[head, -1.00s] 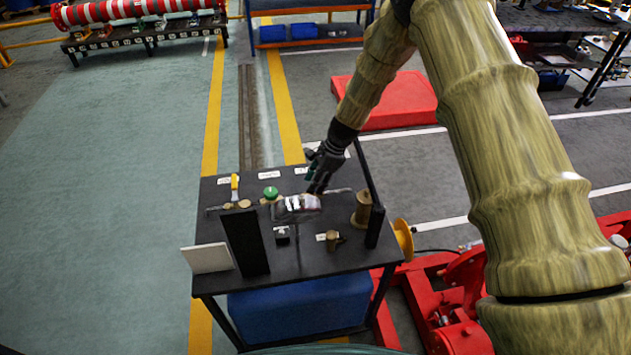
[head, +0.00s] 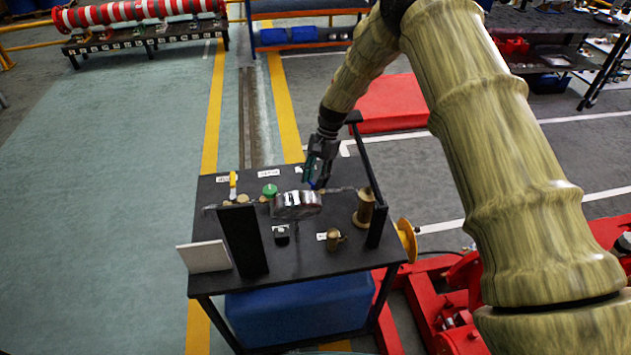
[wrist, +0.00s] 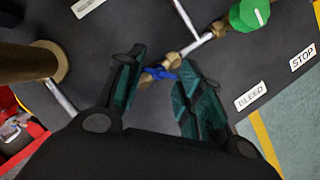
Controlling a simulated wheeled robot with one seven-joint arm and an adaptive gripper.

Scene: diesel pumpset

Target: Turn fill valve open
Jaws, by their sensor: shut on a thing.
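A small valve with a blue handle (wrist: 158,72) sits on a thin pipe with brass fittings (wrist: 172,60) in the wrist view. My gripper (wrist: 161,64) has its green-padded fingers on either side of this blue handle and is shut on it. In the head view, my gripper (head: 316,185) points down at the back right of the black table (head: 310,260), behind a shiny metal cylinder (head: 297,204). The valve is mostly hidden by my fingers there. I cannot read a label on this valve, and the handle's exact angle is hard to tell.
A green knob (head: 270,190) and a yellow lever (head: 233,184) stand left of my gripper. A brass cylinder (head: 364,207) and a black post (head: 376,225) stand to the right. A black upright plate (head: 245,242) and a white panel (head: 204,257) are at the front left.

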